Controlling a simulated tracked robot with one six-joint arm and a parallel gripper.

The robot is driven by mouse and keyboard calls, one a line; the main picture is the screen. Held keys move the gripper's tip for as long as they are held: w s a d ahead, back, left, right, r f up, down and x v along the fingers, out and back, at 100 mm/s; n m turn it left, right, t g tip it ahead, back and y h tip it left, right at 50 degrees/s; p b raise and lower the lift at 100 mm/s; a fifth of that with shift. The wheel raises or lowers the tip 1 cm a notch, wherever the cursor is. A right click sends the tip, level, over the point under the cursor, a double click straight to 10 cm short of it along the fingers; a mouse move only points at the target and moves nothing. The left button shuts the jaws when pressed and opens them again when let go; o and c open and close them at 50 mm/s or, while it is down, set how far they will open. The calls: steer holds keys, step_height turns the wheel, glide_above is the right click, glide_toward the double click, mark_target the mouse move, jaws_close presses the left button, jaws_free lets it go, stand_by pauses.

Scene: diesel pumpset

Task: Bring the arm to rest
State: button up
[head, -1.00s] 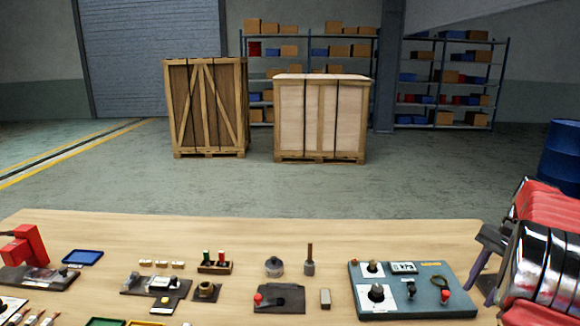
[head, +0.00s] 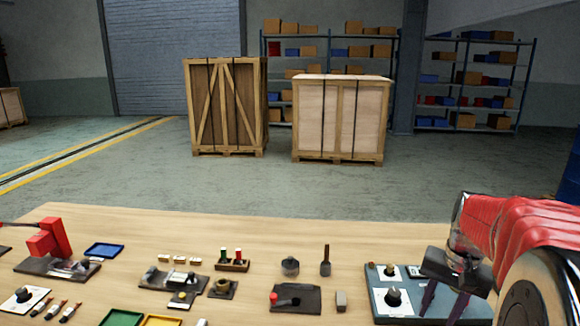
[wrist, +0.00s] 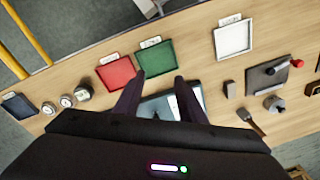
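My red-sleeved arm reaches in from the right in the head view. My gripper (head: 440,310) is dark, with two purplish fingers pointing down over the right part of the blue-grey control box (head: 378,296). The arm and gripper hide much of the box. In the wrist view, the two fingers of my gripper (wrist: 159,80) stand apart with nothing held between them. A part of the control box (wrist: 158,107) shows behind the fingers. I cannot tell how high the fingertips are above it.
The wooden bench (head: 330,235) holds a red device (head: 47,240), a blue tray (head: 104,250), a green tray (head: 122,318) and small fixtures. The wrist view shows a red tray (wrist: 116,72) and a white tray (wrist: 233,39). Crates (head: 340,115) and shelves (head: 465,85) stand beyond.

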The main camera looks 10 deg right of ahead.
steer(key=s+a+r+n+t, duration=0.1)
steer(key=s+a+n, duration=0.2)
steer(key=a, duration=0.6)
steer(key=s+a+r+n+t, duration=0.1)
steer(key=s+a+n+t, duration=0.1)
steer(key=a, duration=0.7)
steer(key=s+a+r+n+t, duration=0.1)
steer(key=s+a+n, duration=0.3)
steer(key=a, duration=0.4)
steer(key=shift+a+r+t, duration=0.3)
steer(key=shift+a+r, duration=0.05)
steer(key=shift+a, duration=0.05)
steer(key=shift+w, duration=0.1)
stand_by(0.8)
